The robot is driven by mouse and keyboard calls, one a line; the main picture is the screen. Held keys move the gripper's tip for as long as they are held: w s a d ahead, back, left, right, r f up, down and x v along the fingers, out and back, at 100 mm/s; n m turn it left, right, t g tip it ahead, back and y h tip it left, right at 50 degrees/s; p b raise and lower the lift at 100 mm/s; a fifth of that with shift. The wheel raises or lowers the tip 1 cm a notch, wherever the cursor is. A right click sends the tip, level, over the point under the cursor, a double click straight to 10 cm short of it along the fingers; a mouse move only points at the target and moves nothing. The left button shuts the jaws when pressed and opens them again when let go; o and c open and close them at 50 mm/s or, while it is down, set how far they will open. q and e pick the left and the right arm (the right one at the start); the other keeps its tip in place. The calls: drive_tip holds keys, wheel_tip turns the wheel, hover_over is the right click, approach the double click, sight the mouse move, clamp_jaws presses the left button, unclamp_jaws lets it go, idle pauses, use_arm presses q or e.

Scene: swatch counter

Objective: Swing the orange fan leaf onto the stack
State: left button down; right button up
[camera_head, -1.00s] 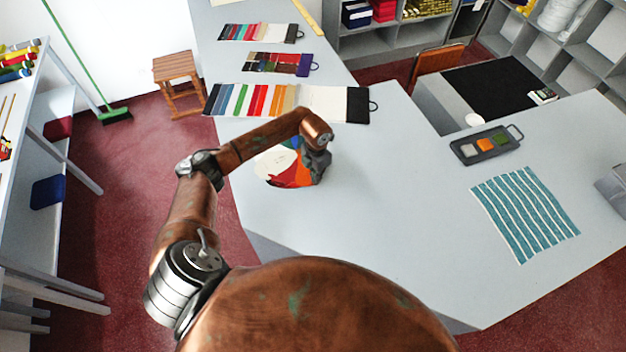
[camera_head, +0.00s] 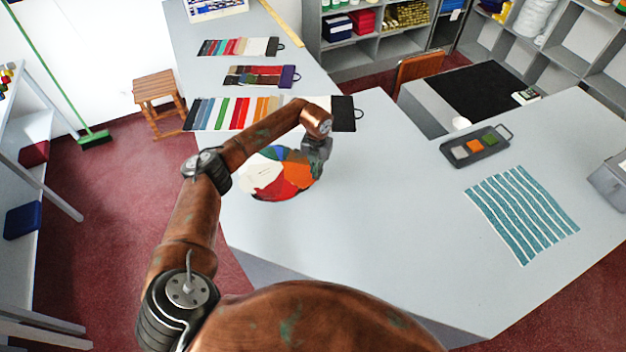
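A round fan of coloured leaves lies spread on the pale grey counter. It shows a white leaf (camera_head: 258,177), a red leaf (camera_head: 284,187), an orange leaf (camera_head: 299,172), and green and blue parts at the back. The orange leaf lies at the fan's right side, beside the red one. My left gripper (camera_head: 315,158) points down at the fan's back right edge, close to the orange leaf. Its fingers are dark and small, so I cannot tell whether they are open or touch a leaf. My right gripper is out of view.
Striped swatch cards (camera_head: 235,113) lie on the counter behind my arm. The counter (camera_head: 390,220) between fan and cloth is clear.

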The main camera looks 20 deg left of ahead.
use_arm(q)
drive_tip(key=shift+w, duration=0.35)
drive_tip(key=c, duration=2.2)
unclamp_jaws()
drive_tip(key=shift+n, duration=0.3)
wheel_tip(320, 180, up, 12)
